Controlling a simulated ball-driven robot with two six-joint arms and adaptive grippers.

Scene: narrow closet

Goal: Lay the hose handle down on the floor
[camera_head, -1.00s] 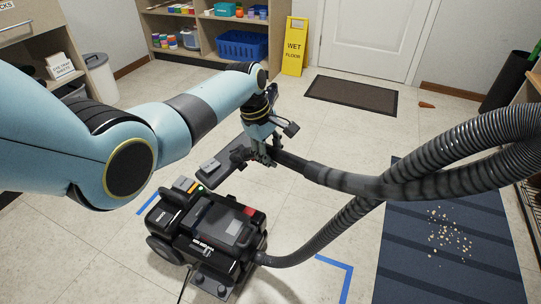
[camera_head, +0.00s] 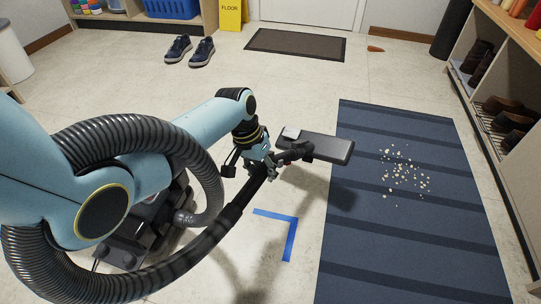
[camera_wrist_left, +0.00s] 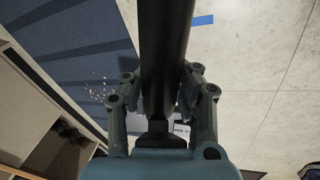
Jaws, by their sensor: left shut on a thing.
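My left gripper (camera_head: 262,168) is shut on the dark hose handle (camera_head: 232,212), which also shows running between the two fingers in the left wrist view (camera_wrist_left: 165,50). The handle slants up to the right to a flat floor nozzle (camera_head: 325,148). The nozzle overlaps the left edge of the blue mat in the picture. A shadow lies apart below it, so it looks raised above the floor (camera_head: 270,90). The ribbed hose (camera_head: 130,125) loops around my left arm. The vacuum body (camera_head: 130,240) is mostly hidden behind my arm and the hose. My right gripper is out of view.
Crumbs (camera_head: 404,172) lie on the striped blue mat (camera_head: 400,265). A blue tape corner (camera_head: 290,222) marks bare floor. Shoes (camera_head: 190,50), a doormat (camera_head: 295,44) and an orange wedge (camera_head: 375,49) are farther back. A shoe shelf (camera_head: 510,150) bounds the right side.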

